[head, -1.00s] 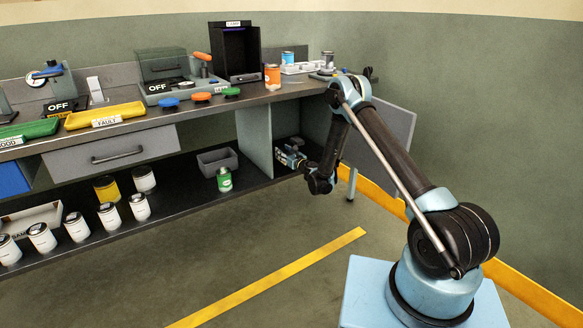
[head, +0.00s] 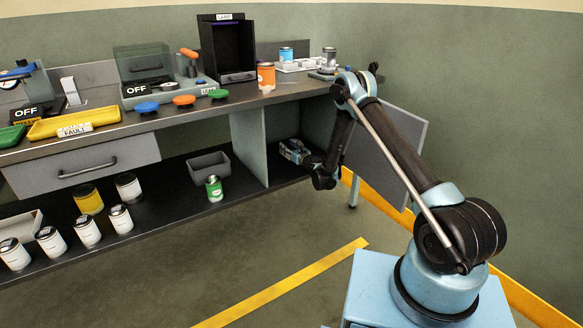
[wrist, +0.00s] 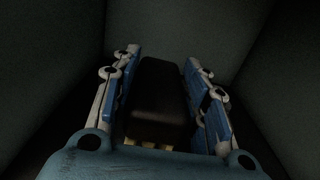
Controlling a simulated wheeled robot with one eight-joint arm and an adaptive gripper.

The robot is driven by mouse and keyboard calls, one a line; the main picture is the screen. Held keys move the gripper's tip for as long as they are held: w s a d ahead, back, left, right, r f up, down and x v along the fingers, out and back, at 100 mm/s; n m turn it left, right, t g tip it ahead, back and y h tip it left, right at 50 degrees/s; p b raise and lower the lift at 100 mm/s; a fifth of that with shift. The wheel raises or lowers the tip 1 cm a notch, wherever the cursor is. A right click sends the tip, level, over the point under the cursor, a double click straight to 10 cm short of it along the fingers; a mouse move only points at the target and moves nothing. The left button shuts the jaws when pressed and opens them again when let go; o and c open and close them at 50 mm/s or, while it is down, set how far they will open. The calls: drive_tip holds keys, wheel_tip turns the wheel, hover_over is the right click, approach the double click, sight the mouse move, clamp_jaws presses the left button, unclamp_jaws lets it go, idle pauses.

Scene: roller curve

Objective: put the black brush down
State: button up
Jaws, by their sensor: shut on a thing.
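My gripper (head: 293,151) reaches low into the open bay under the right end of the bench. In the wrist view the black brush (wrist: 158,95) lies between my two blue-padded fingers, and my gripper (wrist: 160,100) is shut on it. Pale tan bristles or a tan edge show at the brush's near end. The wrist view is dark, so I cannot tell whether the brush touches the shelf. In the head view the brush is too small or hidden to make out.
The bay has a grey divider (head: 249,144) on its left and an open grey door (head: 399,137) on its right. A green can (head: 214,189) and a grey bin (head: 208,165) stand on the lower shelf (head: 175,205) left of the divider. The bench top (head: 240,100) carries several items.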

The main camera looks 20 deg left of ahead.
drive_tip(key=f, duration=0.5)
drive_tip(key=shift+w+d, duration=0.2)
drive_tip(key=shift+w, duration=0.05)
drive_tip(key=shift+f, duration=2.05)
drive_tip(key=o, duration=1.2)
drive_tip(key=shift+f, duration=0.1)
drive_tip(key=shift+s+d, duration=0.1)
